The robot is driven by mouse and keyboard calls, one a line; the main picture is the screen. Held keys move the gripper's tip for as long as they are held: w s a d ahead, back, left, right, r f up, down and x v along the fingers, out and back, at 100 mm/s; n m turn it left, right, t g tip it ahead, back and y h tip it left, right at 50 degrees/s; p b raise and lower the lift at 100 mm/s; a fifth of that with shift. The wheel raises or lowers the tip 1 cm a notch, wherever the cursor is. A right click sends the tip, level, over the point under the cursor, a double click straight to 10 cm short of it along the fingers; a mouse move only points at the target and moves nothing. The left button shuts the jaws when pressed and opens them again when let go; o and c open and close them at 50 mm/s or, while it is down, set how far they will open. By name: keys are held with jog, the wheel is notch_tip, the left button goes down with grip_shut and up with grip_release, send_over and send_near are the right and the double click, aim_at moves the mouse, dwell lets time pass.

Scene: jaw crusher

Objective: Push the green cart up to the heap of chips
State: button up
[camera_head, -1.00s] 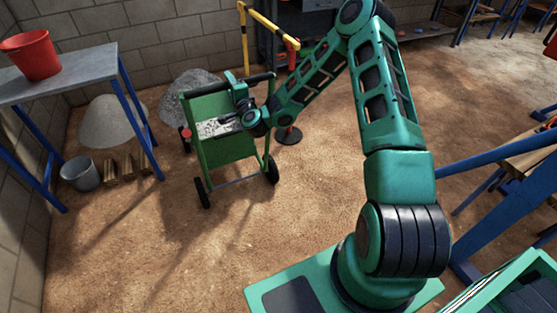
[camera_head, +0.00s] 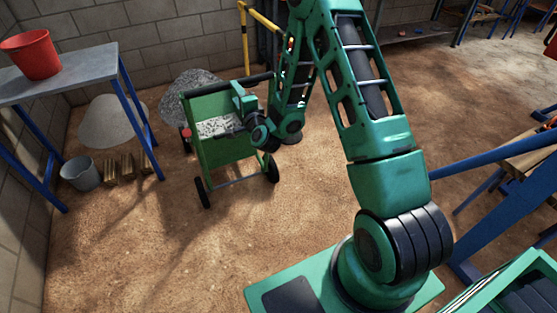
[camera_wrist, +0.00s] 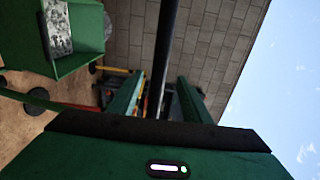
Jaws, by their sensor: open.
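The green cart (camera_head: 226,153) stands upright on its wheels, with speckled pale material in its tray; part of it shows in the wrist view (camera_wrist: 88,30). Its black handle bar (camera_head: 205,89) runs along its top; in the wrist view the bar (camera_wrist: 166,45) passes between my fingers. My gripper (camera_head: 241,88) is open at the handle, and it also shows in the wrist view (camera_wrist: 158,92). I cannot tell whether a finger touches the bar. The grey heap of chips (camera_head: 190,82) lies behind the cart against the wall, partly hidden by it.
A paler heap (camera_head: 105,118) lies to the left, behind a blue-legged table (camera_head: 75,72) bearing a red bucket (camera_head: 35,55). A grey bucket (camera_head: 80,174) and wooden blocks (camera_head: 126,168) are beneath. A yellow rail (camera_head: 245,40) stands behind the cart. The floor in front is clear.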

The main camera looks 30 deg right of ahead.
jog(key=s, duration=0.4)
jog(key=shift+s, duration=0.15)
